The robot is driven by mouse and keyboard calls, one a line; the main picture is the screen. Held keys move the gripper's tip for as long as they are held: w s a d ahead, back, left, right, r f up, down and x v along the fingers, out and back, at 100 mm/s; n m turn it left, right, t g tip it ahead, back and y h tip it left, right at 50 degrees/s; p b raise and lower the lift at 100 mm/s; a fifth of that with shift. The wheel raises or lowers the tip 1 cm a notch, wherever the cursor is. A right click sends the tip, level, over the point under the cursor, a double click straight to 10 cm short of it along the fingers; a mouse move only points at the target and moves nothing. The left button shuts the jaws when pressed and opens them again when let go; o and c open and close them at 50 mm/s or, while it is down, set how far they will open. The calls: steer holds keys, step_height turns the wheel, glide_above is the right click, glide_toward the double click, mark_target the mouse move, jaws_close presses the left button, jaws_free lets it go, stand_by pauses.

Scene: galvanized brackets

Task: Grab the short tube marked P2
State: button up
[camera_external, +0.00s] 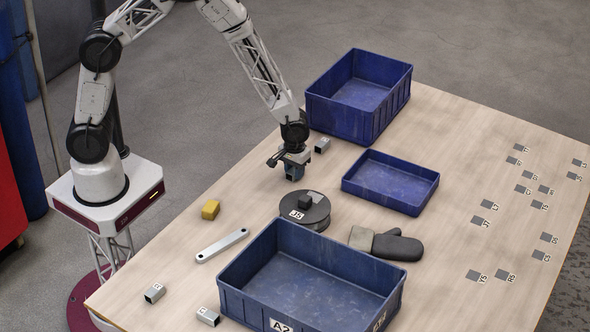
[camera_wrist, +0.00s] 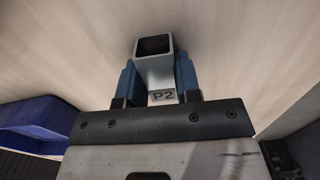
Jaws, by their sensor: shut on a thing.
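The short tube marked P2 (camera_wrist: 155,70) is a grey square metal tube with an open dark end. In the wrist view it sits between the two blue fingers of my gripper (camera_wrist: 157,80), with its P2 label facing the camera. My gripper is shut on it. In the external view my gripper (camera_external: 295,172) points down over the table, left of the small blue tray and behind the round dark disc. The tube is hidden by the fingers there, and I cannot tell whether it touches the table.
Another short tube (camera_external: 322,145) stands near my gripper. Blue bins (camera_external: 318,115), a shallow blue tray (camera_external: 385,205), a disc marked J5 (camera_external: 305,215), a yellow block (camera_external: 210,210), a flat bar (camera_external: 222,246) and a dark glove (camera_external: 398,246) lie around.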

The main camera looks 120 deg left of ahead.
steer(key=shift+r, duration=0.1)
steer(key=shift+r, duration=0.7)
step_height(320, 180, up, 2)
steer(key=s+d, duration=0.3)
steer(key=s, duration=0.1)
steer(key=s+d+r, duration=0.1)
steer(key=s+d, duration=0.2)
steer(key=s, duration=0.1)
steer(key=s+d, duration=0.3)
steer(key=s, duration=0.2)
steer(key=shift+d+r, duration=0.15)
steer(key=shift+d, duration=0.1)
